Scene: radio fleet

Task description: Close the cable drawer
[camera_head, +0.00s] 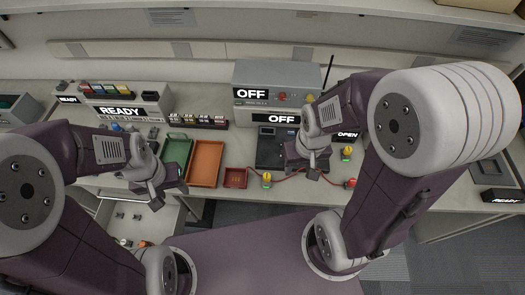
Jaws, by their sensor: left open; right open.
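A pale drawer (152,226) stands pulled out below the counter at the lower left, with small grey and coloured connectors inside. My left arm hides its left and front parts, so I cannot see its handle or read a label on it. My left gripper (166,190) is open and empty, over the counter's front edge just above the drawer in the picture. I cannot tell if it touches anything. My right gripper (314,166) is open, over the counter in front of the dark device, near a red cable.
A green tray (176,150), an orange tray (206,163) and a small red tray (236,178) line the counter. A grey box marked OFF (278,80) stands behind. A yellow-topped plug (267,178) sits on the red cable (290,177). A READY charger (124,109) is at the left.

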